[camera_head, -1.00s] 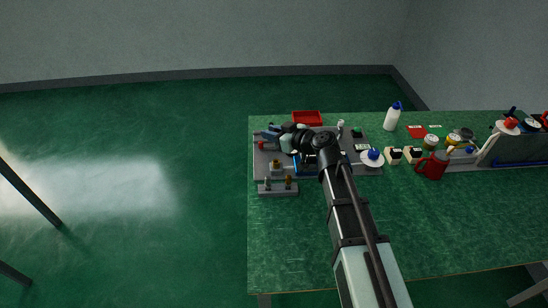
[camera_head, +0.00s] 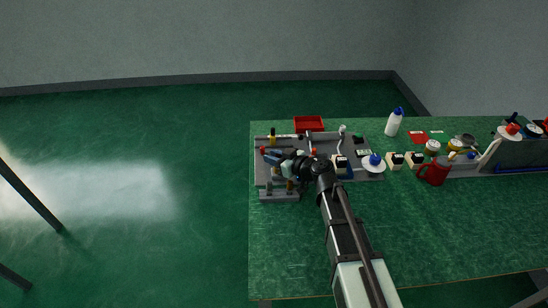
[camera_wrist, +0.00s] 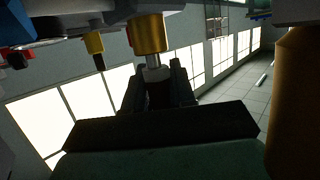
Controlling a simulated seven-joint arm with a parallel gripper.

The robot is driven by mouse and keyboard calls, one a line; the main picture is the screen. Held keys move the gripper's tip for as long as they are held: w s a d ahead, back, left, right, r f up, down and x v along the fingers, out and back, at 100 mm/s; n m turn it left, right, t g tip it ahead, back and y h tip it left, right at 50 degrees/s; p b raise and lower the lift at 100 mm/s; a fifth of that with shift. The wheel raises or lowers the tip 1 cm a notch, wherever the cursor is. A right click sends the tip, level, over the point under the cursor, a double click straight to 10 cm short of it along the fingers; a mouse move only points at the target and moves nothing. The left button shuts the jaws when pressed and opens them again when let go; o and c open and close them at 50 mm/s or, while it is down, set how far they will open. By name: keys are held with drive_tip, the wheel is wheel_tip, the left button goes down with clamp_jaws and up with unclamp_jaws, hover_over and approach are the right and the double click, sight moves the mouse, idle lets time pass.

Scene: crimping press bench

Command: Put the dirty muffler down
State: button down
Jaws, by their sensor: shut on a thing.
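My gripper (camera_wrist: 157,88) is shut on a small part with a brass body and a silver stem, which I take to be the dirty muffler (camera_wrist: 149,34). The stem runs down between the dark fingers in the wrist view. In the head view my gripper (camera_head: 275,156) is over the left part of the grey fixture plate, and the held part cannot be made out there. A small grey block (camera_head: 279,196) with upright fittings (camera_head: 290,186) stands at the plate's front left, close to my gripper. Whether the muffler touches anything is unclear.
A red tray (camera_head: 309,124) lies behind the grey plate (camera_head: 368,176). A large brass cylinder (camera_wrist: 295,100) is close in the wrist view. The front of the green bench (camera_head: 440,230) is clear.

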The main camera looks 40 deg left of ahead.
drive_tip(key=shift+f, duration=0.3)
drive_tip(key=shift+s+d+f, duration=0.1)
drive_tip(key=shift+d+f, duration=0.05)
drive_tip(key=shift+f, duration=0.3)
drive_tip(key=c, duration=0.9)
unclamp_jaws()
drive_tip(key=shift+c, duration=0.2)
drive_tip(key=shift+r, duration=0.25)
drive_tip(key=shift+d+r, duration=0.15)
drive_tip(key=shift+r, duration=0.05)
drive_tip(key=v, duration=1.3)
drive_tip(key=shift+s+d+r, duration=0.1)
drive_tip(key=shift+d+r, duration=0.05)
